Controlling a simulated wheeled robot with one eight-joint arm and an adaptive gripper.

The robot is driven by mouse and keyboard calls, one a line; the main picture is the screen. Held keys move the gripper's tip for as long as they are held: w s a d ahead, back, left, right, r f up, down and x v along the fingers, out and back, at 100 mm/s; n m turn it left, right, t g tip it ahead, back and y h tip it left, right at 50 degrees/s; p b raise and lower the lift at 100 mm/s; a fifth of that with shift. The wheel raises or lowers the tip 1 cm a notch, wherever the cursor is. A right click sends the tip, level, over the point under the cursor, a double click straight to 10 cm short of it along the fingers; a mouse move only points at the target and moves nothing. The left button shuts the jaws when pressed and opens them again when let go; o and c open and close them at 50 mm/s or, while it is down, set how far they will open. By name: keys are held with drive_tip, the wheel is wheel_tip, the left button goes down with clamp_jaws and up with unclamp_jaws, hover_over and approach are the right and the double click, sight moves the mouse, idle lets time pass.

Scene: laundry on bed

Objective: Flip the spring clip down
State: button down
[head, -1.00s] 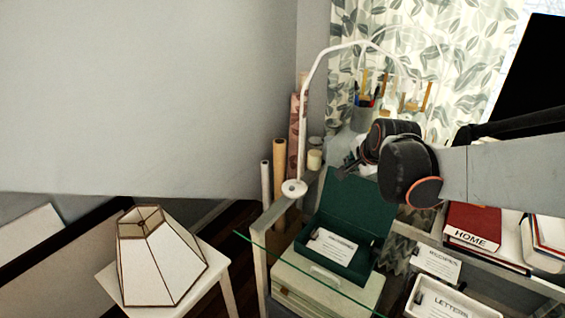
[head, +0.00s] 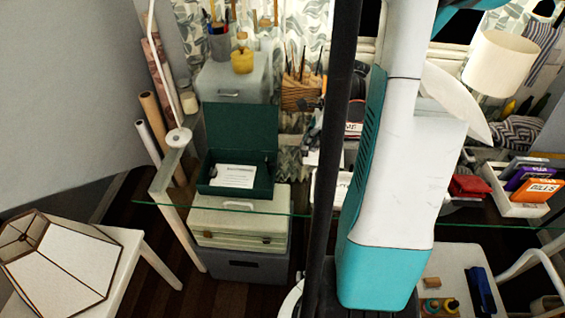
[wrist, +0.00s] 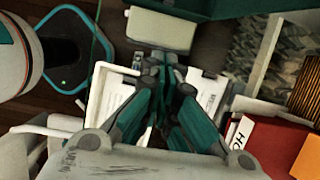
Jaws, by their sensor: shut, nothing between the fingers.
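I cannot make out a spring clip in either view. My gripper (wrist: 163,62) shows in the wrist view, its teal and grey fingers together and empty. Its tips lie in front of a small cream box (wrist: 160,30); whether they touch it is unclear. In the head view, an open green box (head: 240,135) with its lid up holds a white label card (head: 233,176). It sits on a cream case (head: 240,219). My white and teal body hides much of the middle of the head view.
A glass edge (head: 160,205) crosses in front of the cases. A white tray (wrist: 107,98), a red book (wrist: 268,143) and papers lie around my gripper in the wrist view.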

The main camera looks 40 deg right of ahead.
sight(270, 166)
drive_tip(key=shift+s+f, duration=0.1)
drive_tip(key=shift+s, duration=0.2)
drive_tip(key=b+x, duration=0.3)
drive_tip(key=x, duration=0.7)
drive_tip(key=shift+f+b, duration=0.2)
drive_tip(key=shift+b, duration=0.2)
drive_tip(key=shift+w+a+r+b, duration=0.15)
drive_tip(key=shift+w+a, duration=0.4)
drive_tip(key=shift+w, duration=0.05)
drive_tip(key=shift+w+a+r+b, duration=0.15)
drive_tip(key=shift+w+a, duration=0.4)
drive_tip(key=shift+w, duration=0.05)
drive_tip(key=shift+w+a, duration=0.2)
drive_tip(key=shift+w, duration=0.1)
